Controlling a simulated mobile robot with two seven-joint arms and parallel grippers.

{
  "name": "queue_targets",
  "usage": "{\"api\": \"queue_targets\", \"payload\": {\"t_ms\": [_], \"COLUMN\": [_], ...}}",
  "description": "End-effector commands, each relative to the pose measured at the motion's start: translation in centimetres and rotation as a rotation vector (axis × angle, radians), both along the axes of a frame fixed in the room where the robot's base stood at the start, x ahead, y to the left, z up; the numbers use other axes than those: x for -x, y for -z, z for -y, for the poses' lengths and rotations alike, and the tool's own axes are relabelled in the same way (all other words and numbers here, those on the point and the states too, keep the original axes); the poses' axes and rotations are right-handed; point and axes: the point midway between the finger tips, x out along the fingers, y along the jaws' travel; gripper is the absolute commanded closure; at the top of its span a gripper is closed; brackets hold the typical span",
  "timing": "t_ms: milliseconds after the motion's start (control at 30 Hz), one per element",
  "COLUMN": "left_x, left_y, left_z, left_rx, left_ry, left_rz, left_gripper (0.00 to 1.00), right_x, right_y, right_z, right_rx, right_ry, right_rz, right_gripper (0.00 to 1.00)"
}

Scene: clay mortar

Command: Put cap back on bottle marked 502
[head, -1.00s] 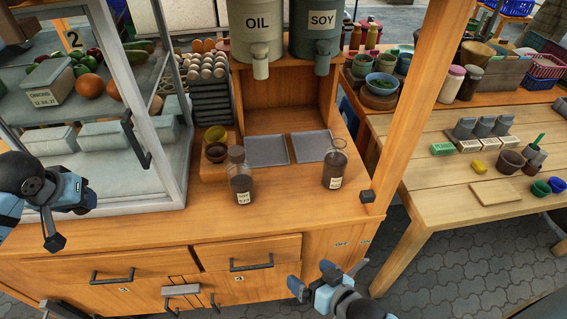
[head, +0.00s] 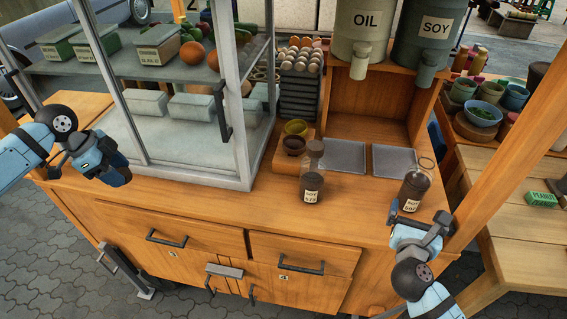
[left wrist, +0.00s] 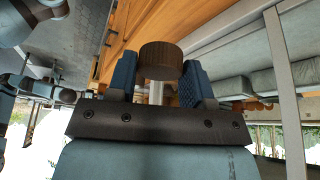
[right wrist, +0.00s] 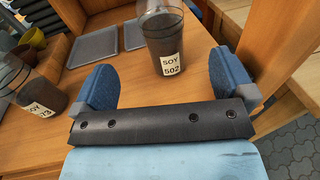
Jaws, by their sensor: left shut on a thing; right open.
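The bottle marked 502 (head: 413,187) is a clear bottle with dark soy, standing upright on the counter's right part. Its top shows as an open ring. It also shows in the right wrist view (right wrist: 163,40), label facing me. My right gripper (head: 417,222) is open in front of it; in the right wrist view the bottle stands just beyond and between the fingers (right wrist: 164,82), seemingly untouched. My left gripper (head: 112,172) is at the counter's left, in front of the glass case. In the left wrist view it is shut on a round brown cap (left wrist: 160,60).
A second soy bottle (head: 313,188) with another number stands left of bottle 502; it also shows in the right wrist view (right wrist: 28,85). Two grey trays (head: 345,157) lie behind. A wooden post (head: 510,135) rises at right. The glass case (head: 190,185) bounds the left.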

Motion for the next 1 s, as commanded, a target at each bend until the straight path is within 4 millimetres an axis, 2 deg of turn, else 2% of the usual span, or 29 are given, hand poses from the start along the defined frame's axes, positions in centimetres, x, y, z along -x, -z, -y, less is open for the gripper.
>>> {"api": "queue_targets", "payload": {"t_ms": [333,700,1000], "left_x": [0.0,0.0,0.0], "left_y": [0.0,-0.4,-0.4], "left_z": [0.0,0.0,0.0], "left_rx": [-0.001,-0.001,-0.001], "left_ry": [0.004,0.003,0.003], "left_rz": [-0.001,-0.001,-0.001], "left_gripper": [0.75,0.75,0.75], "right_x": [-0.2,-4.9,-5.5], "right_y": [0.0,0.2,0.3], "right_z": [0.1,2.3,2.5], "right_rx": [-0.008,-0.005,-0.007], "right_ry": [0.001,0.001,0.000], "right_rz": [0.000,0.001,0.000], "right_gripper": [0.00,0.00,0.00]}}
